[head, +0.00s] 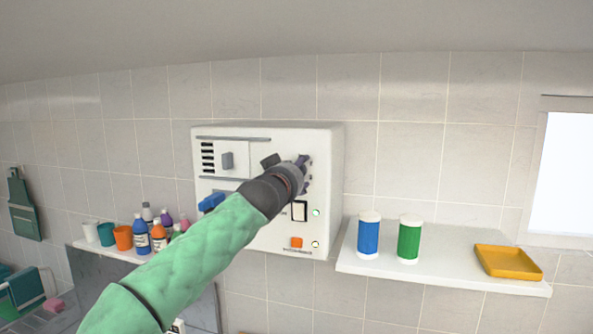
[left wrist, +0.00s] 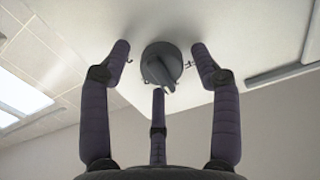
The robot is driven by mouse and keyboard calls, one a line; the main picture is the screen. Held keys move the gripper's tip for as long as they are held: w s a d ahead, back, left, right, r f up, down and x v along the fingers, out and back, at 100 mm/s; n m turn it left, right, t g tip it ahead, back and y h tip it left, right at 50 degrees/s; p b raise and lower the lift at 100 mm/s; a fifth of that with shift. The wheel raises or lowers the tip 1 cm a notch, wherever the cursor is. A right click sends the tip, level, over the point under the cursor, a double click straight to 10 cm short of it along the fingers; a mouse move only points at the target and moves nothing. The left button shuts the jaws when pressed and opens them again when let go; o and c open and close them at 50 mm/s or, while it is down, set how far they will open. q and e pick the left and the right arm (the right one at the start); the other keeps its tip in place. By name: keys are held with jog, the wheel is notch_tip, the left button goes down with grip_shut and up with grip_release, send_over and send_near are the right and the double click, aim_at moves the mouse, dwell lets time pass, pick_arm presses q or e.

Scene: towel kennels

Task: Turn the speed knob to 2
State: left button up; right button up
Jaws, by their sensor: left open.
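The dark grey round knob (left wrist: 158,60) with a raised pointer bar sits on the white panel in the left wrist view. My left gripper (left wrist: 160,72) is open, with one finger on each side of the knob and a third below it; the fingers look apart from it. In the head view my left gripper (head: 304,172) is at the upper right of the white control box (head: 328,185) and hides the knob. No scale numbers can be read around the knob. My right gripper is not in view.
The box also carries a grey slider (head: 227,160), a blue lever (head: 210,202), a rocker switch (head: 299,211) and an orange button (head: 297,243). Right of it, a white shelf (head: 450,275) holds blue (head: 369,237) and green (head: 409,240) canisters and a yellow tray (head: 508,262). Bottles stand at left.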

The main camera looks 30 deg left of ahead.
pick_arm(q)
jog(key=shift+s+a, duration=0.1)
jog(key=shift+s+r, duration=0.1)
jog(key=shift+c, duration=1.4)
jog(key=c, duration=0.9)
jog(key=shift+r+m, duration=0.1)
jog(key=shift+m, duration=0.2)
jog(key=shift+s+r+m, duration=0.1)
jog(key=shift+r+m, duration=0.05)
jog(key=shift+m, duration=5.35)
